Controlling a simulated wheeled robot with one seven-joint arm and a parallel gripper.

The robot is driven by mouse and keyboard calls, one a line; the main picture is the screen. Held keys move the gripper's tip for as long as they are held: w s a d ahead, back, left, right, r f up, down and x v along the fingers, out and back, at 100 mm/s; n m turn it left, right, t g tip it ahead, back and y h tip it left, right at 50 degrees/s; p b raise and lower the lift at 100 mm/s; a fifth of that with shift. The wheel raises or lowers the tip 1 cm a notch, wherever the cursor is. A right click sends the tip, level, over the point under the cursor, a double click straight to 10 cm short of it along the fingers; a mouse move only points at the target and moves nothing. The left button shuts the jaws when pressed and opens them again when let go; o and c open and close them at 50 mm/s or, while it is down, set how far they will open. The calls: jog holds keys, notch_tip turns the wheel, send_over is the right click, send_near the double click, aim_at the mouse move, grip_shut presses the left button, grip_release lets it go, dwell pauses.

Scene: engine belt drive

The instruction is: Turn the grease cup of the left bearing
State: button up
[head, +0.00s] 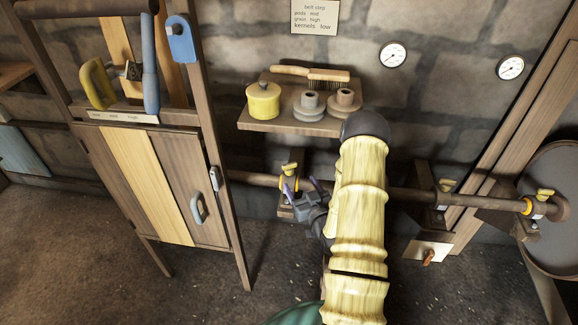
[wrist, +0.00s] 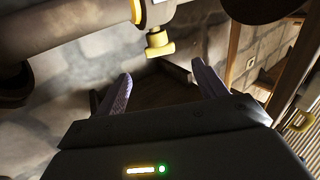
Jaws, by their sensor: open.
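The left bearing's yellow grease cup (head: 289,168) sits on a bracket on the horizontal shaft (head: 252,179), just right of the cabinet in the head view. In the wrist view the grease cup (wrist: 159,44) shows a T-shaped yellow grip beside the shaft (wrist: 65,32). My gripper (head: 301,186) is close to this bearing, partly covering it. In the wrist view my gripper (wrist: 162,70) has its two purple fingers wide apart and nothing between them. The cup lies just beyond the fingertips, roughly centred between them, and no contact is seen.
A shelf (head: 262,126) holds a yellow pot (head: 263,100), a brush (head: 310,73) and grey pulleys. A wooden cabinet (head: 180,175) stands close on the left. Other yellow cups (head: 447,185) and (head: 545,194) are along the shaft to the right, near a large wheel (head: 556,210).

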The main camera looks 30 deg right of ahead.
aim_at(289, 168)
jog(key=w, duration=1)
jog(key=shift+w+d, duration=0.2)
jog(key=shift+d, duration=0.1)
jog(key=c, duration=1)
jog(key=shift+m+h, duration=0.5)
jog(key=shift+h, duration=0.3)
jog(key=m+g+h+b, duration=0.1)
jog(key=m+h, duration=0.1)
jog(key=h, duration=0.1)
jog(key=shift+a+f, duration=0.1)
jog(key=shift+m+g+h, duration=1)
jog(key=shift+m+h, duration=0.6)
jog(key=shift+h, duration=0.6)
